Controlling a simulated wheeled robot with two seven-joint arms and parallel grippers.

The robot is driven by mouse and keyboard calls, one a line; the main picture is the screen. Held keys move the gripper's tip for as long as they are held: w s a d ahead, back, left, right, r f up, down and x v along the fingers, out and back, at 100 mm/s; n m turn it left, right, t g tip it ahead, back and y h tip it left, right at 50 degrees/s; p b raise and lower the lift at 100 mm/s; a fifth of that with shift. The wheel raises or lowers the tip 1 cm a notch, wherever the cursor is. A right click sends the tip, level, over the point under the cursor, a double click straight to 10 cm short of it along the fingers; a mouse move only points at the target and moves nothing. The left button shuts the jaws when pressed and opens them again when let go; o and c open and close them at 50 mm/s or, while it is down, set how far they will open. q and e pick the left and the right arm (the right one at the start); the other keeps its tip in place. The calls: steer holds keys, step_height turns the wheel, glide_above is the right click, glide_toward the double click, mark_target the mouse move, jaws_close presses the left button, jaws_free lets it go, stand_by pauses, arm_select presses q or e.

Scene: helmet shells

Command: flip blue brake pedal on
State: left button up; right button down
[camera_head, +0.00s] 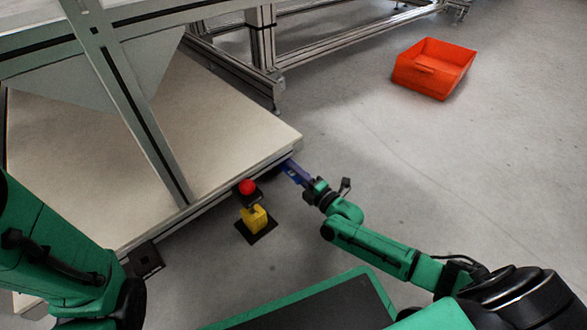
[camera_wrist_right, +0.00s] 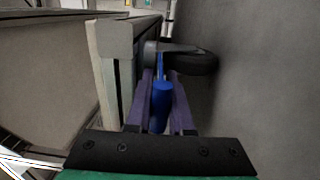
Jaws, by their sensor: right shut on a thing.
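The blue brake pedal (camera_wrist_right: 161,97) is a rounded blue lever beside a dark caster wheel (camera_wrist_right: 195,62) under the corner of the cart. My right gripper (camera_wrist_right: 160,112) has its two purple fingers on either side of the pedal and is shut on it. In the head view my right gripper (camera_head: 296,172) reaches in low at the cart's near right corner, and the pedal cannot be told apart from the fingers there. My left arm shows at the left of the head view, but its gripper is not in view.
The cart's pale platform (camera_head: 215,110) with a grey metal frame fills the left side. An orange bin (camera_head: 434,68) sits on the floor at back right. The floor between is clear.

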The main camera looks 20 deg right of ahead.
steer(key=shift+w+d+t+p, duration=0.1)
steer(key=shift+d+t+p, duration=0.2)
steer(key=shift+a+f, duration=0.1)
steer(key=shift+a, duration=0.05)
steer(key=shift+f+t+y+b, duration=0.4)
steer(key=shift+t+b, duration=0.25)
steer(key=shift+t, duration=0.05)
steer(key=shift+a+r, duration=0.1)
steer(key=c, duration=1)
jaws_free()
steer(key=shift+o, duration=0.2)
